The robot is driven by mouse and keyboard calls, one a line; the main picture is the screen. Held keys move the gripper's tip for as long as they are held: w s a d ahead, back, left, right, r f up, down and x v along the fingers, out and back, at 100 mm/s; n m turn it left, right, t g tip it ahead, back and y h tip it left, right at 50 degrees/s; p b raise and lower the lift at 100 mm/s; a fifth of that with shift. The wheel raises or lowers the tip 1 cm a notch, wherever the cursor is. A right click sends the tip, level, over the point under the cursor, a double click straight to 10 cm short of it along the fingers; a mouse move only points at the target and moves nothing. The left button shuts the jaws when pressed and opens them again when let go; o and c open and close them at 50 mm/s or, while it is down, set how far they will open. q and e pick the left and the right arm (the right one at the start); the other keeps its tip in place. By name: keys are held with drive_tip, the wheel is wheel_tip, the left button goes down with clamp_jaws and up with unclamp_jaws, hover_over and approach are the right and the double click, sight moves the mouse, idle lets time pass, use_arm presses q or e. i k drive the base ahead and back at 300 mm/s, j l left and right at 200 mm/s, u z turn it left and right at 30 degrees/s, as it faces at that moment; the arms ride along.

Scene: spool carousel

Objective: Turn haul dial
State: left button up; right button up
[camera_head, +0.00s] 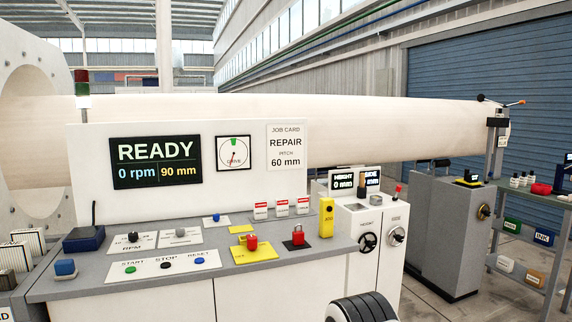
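No dial has a readable "haul" label from here. A grey knob (180,233) sits on a white plate on the sloped console, and its label is too small to read. Left of it, a dark knob (133,237) stands on a plate marked RPM. The display (156,162) reads READY, 0 rpm and 90 mm. Neither gripper can be made out. A dark ribbed rounded part at the bottom edge may be mine, but I cannot tell.
Start, stop and reset buttons (166,264) line the console front. A large pale tube (350,128) runs behind.

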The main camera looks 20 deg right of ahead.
sight(180, 231)
drive_tip(key=i+j+z, duration=0.15)
drive_tip(key=z, duration=0.25)
drive_tip(key=i+j+z, duration=0.1)
drive_tip(key=j+z, duration=0.25)
drive_tip(key=i+j+z, duration=0.1)
drive_tip(key=z, duration=0.3)
drive_tip(key=j+z, duration=0.35)
